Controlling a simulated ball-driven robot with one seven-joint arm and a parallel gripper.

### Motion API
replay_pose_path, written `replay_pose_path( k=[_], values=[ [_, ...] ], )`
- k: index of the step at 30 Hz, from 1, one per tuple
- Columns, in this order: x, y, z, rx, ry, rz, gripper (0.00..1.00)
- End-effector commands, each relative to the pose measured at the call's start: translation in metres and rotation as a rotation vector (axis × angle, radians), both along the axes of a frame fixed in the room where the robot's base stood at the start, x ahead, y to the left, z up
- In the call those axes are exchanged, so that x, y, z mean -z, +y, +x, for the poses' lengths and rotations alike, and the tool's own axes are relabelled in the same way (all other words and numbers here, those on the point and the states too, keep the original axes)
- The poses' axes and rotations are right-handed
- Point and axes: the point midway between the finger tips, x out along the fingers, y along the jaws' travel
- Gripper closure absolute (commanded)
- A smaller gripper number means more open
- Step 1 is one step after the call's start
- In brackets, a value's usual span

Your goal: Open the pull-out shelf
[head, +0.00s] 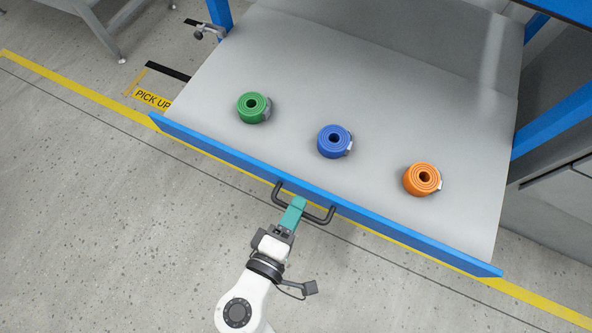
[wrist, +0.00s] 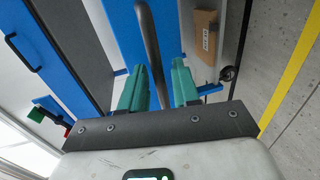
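The pull-out shelf (head: 300,85) is a grey plate with a blue front edge (head: 400,232), standing well out from the blue frame. A dark bar handle (head: 322,218) is fixed to the front edge. My gripper (head: 299,203), with teal fingers, is at the middle of the handle. The exact contact at the fingertips is hard to see.
A green coil (head: 253,107), a blue coil (head: 334,141) and an orange coil (head: 422,179) lie on the shelf. A yellow floor line (head: 80,92) passes under the shelf front. The floor in front is clear. A cardboard box (wrist: 204,38) shows in the wrist view.

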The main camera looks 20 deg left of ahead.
Motion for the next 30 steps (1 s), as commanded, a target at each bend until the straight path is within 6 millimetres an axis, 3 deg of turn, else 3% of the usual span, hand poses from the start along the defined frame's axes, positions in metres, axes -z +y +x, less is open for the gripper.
replay_pose_path(
  k=[15, 21, 30],
  values=[
    [-0.019, 0.003, -0.087, -0.002, 0.002, -0.001, 0.69],
    [-0.021, 0.003, -0.098, 0.000, 0.001, -0.001, 0.69],
    [-0.020, 0.003, -0.099, 0.000, 0.001, -0.001, 0.69]
  ],
)
